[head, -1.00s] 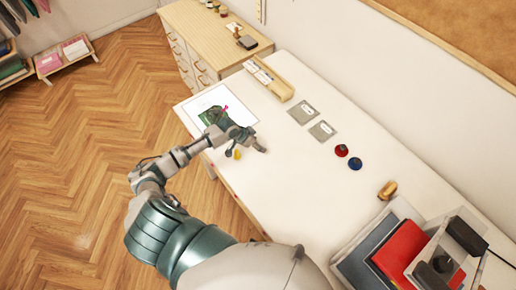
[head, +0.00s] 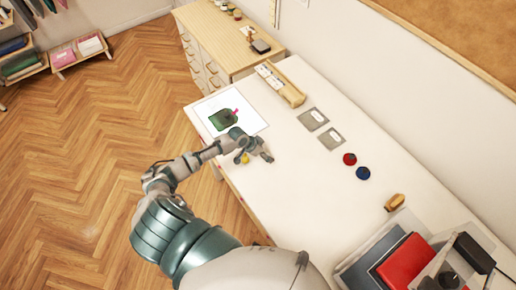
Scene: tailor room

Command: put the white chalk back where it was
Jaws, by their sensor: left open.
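My left gripper (head: 256,156) is open above the near left part of the white table, just off the corner of a white sheet. A small yellow piece (head: 244,158) shows close beside its fingers; I cannot tell whether they touch. The white sheet (head: 254,121) bears a dark green shape (head: 222,119) and a small pink piece (head: 235,112). I cannot pick out the white chalk for certain. A wooden tray (head: 292,95) at the back holds small whitish items too small to tell. My right gripper is not in view.
Two grey squares with white labels (head: 313,119) lie mid-table. A wooden-handled item (head: 394,202) and red folded cloth (head: 404,262) are at right. The table's front middle is clear.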

